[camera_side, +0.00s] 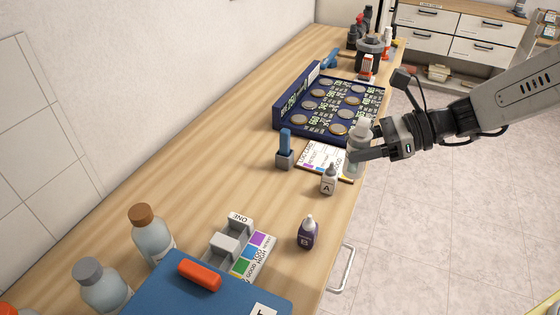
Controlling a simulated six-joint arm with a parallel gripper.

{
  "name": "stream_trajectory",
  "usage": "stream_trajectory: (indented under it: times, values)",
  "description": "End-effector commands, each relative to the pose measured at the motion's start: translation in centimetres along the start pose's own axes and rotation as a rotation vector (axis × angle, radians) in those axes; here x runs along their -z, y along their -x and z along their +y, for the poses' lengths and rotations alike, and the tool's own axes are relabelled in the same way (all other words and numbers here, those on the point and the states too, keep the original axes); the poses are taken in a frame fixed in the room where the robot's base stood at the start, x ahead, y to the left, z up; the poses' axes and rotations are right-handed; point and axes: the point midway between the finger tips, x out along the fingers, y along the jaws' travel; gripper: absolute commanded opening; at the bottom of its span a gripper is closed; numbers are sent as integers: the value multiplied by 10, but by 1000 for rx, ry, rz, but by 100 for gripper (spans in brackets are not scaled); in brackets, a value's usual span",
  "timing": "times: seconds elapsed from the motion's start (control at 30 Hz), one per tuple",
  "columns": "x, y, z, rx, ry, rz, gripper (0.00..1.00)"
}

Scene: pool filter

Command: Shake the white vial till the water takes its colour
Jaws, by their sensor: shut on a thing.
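My gripper (368,154) is at the right edge of the wooden bench and is shut on a clear vial with a white cap (361,132). The vial is roughly upright, beside the log card and over or near the bench edge. Whether its base is clear of the surface I cannot tell. Its contents look pale and clear, with no distinct colour at this size. A white dropper bottle marked A (328,180) stands just in front of it. A dark purple dropper bottle marked B (307,232) stands nearer the camera.
A grey holder with a colour chart (252,256) lies on the bench (190,190) beside a blue case (215,290). Two capped bottles stand at left, the nearer with a grey cap (103,290). A navy tray of discs (340,105) is behind. The bench's left middle is clear.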

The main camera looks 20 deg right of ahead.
Motion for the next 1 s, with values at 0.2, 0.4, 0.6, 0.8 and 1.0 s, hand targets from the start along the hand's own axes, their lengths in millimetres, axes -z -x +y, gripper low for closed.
stream_trajectory:
  times: [0.2, 0.4, 0.6, 0.8, 1.0]
  values:
    - [13, -6, 0, 1, 3, -3, 0]
    - [-26, 11, 0, 2, 5, -3, 0]
    - [4, -1, 1, -3, -10, 5, 0]
    - [18, -8, 0, 0, 0, -2, 0]
    - [18, -7, 0, 0, 0, -1, 0]
